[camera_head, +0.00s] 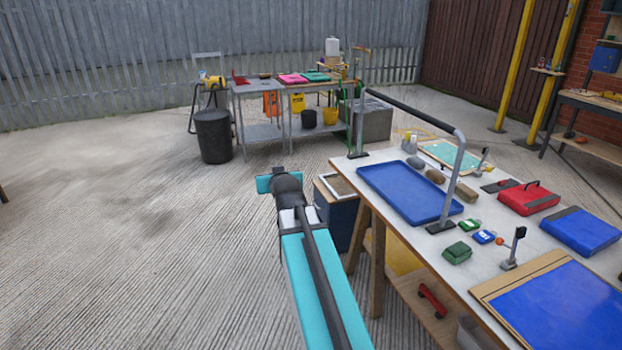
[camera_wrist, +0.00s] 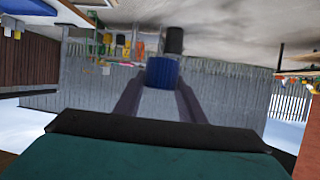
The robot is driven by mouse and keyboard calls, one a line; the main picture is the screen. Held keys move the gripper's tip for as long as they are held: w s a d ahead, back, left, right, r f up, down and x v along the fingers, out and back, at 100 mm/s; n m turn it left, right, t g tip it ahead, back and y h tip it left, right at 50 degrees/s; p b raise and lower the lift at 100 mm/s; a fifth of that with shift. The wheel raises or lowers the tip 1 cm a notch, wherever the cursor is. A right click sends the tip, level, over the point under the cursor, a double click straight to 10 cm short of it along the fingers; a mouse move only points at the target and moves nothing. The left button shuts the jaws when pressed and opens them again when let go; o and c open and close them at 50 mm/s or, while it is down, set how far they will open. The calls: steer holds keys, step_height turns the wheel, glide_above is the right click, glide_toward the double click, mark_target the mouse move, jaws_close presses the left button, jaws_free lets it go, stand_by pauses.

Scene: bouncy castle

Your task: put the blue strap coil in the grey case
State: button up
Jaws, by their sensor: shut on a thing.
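My gripper (camera_wrist: 162,86) shows in the wrist view, its two fingers shut on the blue strap coil (camera_wrist: 162,72), a ribbed blue roll between the fingertips. It is held in the air, with the yard and fence behind it. In the head view my teal arm reaches out over the concrete, left of the near table; the fingers and the held coil are hidden there. I cannot pick out the grey case for certain. A large grey box (camera_head: 376,121) stands on the ground beside the far tables, and I cannot tell whether it is the case.
The near table (camera_head: 420,240) carries a blue tray (camera_head: 410,190), a metal rail (camera_head: 461,165), a red case (camera_head: 528,198) and a blue case (camera_head: 580,231). Far tables (camera_head: 258,88) hold pink and teal items. A black bin (camera_head: 213,137) stands beside them. Open concrete lies left.

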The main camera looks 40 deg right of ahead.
steer(key=w+a+r+n+y, duration=0.1)
steer(key=a+r+n+y, duration=0.1)
steer(key=a, duration=0.8)
steer(key=w+a+r+n+t+y, duration=0.1)
steer(key=w+a+n+y, duration=0.1)
steer(key=a, duration=0.9)
steer(key=shift+r+y, duration=0.3)
steer(key=shift+r, duration=0.05)
